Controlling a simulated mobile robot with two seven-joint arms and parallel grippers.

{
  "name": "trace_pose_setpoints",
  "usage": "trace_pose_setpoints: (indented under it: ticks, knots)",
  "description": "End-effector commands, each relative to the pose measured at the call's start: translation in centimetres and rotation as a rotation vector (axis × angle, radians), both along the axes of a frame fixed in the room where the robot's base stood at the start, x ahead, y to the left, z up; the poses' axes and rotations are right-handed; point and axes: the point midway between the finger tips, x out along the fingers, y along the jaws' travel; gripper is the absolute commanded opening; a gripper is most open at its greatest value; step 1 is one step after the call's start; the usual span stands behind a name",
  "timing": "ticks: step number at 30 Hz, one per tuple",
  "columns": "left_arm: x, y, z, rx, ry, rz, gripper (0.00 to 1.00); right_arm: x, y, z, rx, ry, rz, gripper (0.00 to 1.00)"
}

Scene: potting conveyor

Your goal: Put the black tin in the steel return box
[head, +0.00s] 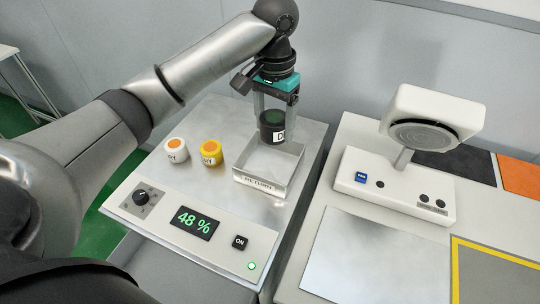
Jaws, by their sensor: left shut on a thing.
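My left gripper (272,113) points straight down and is shut on the black tin (270,127). The steel return box (258,183) is a shallow open box with a lettered front plate on the metal worktop. The tin hangs upright at the box's back side and overlaps its back wall in the head view. I cannot tell how far above the box floor it is. My right gripper is not in view.
In front is a panel with a knob (141,197) and a 48 % display (194,222). A white lamp-like device (432,115) stands on the right-hand table.

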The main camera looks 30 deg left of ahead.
Motion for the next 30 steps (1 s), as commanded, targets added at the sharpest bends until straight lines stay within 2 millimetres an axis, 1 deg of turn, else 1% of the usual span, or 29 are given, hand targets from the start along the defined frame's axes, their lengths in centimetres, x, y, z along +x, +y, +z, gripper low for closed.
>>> trace_pose_setpoints:
  ticks: [1,6,12,15,17,20,27,30]
  knots:
    - [0.2,0.4,1.2,-0.002,0.003,-0.003,0.12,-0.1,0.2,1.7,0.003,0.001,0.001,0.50]
    - [0.8,1.7,2.4,-0.001,0.002,-0.022,0.12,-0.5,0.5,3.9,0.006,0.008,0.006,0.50]
    - [1.0,2.5,2.9,0.000,0.001,-0.036,0.12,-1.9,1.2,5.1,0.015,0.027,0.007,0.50]
    - [1.1,2.7,2.4,0.001,0.001,-0.037,0.12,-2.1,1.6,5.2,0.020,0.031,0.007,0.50]
    - [1.0,2.8,1.5,0.003,0.003,-0.037,0.12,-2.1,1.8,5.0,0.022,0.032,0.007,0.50]
    - [0.9,2.8,-0.9,0.002,0.006,-0.038,0.12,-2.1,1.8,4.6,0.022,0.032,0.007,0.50]
    - [1.0,2.8,-7.5,0.003,0.004,-0.038,0.12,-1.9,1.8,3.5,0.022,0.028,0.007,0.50]
    - [1.0,2.7,-9.9,0.001,0.003,-0.037,0.12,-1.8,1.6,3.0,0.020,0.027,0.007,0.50]
